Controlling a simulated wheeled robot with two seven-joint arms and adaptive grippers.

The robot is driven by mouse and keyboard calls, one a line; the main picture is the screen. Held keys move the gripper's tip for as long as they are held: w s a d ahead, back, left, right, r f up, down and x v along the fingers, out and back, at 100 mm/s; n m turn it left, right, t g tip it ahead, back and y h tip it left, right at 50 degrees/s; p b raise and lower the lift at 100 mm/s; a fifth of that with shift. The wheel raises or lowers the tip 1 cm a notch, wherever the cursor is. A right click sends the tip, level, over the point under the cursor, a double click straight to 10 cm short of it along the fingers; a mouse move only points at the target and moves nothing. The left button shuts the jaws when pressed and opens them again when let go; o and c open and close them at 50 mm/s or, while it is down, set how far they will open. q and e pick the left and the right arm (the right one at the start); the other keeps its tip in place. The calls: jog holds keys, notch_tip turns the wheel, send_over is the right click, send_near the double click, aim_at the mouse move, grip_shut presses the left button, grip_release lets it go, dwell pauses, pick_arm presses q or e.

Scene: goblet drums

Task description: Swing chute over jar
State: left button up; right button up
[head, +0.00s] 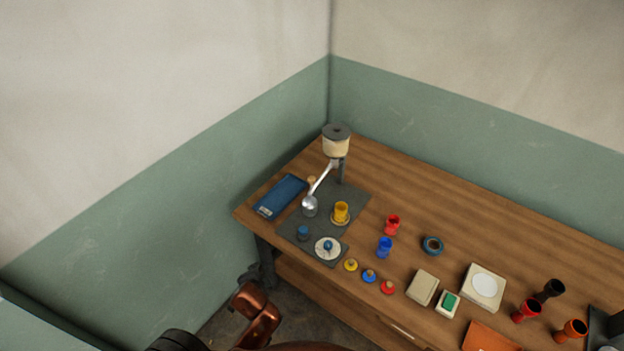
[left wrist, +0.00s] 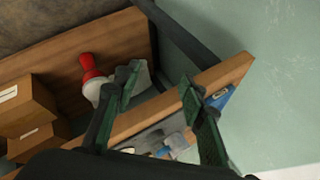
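A silver chute (head: 322,181) slants down from a stand topped by a cream hopper with a grey lid (head: 336,142). Its rounded lower end is left of a yellow jar (head: 341,211), which stands upright on a round coaster; the end appears apart from the jar. My left gripper (head: 251,276) is small and dark below the table's left front corner, away from the chute. In the left wrist view the left gripper (left wrist: 161,88) has its two fingers spread with nothing held between them. My right gripper is not in view.
The stand and jar are on a dark mat (head: 299,229) on the wooden table (head: 430,216). A blue folded item (head: 280,196) lies left. Small pots, lids and boxes are to the right. Below the tabletop, a red-and-white object (left wrist: 92,78) and boxes (left wrist: 25,105) show.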

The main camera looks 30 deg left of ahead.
pick_arm(q)
jog(key=w+a+r+m+t+y, duration=0.35)
jog(key=w+r+m, duration=0.25)
jog(key=w, duration=0.3)
jog(key=m+t+h, duration=0.3)
jog(key=m+t, duration=0.4)
jog(key=m, duration=1.3)
send_near(311, 181)
jog(key=shift+y, duration=0.25)
jog(key=x, duration=0.4)
jog(key=shift+d, duration=0.1)
jog(key=b+x, duration=0.1)
jog(key=x, duration=0.6)
jog(key=shift+w, duration=0.2)
jog(key=shift+c, duration=0.4)
grip_shut()
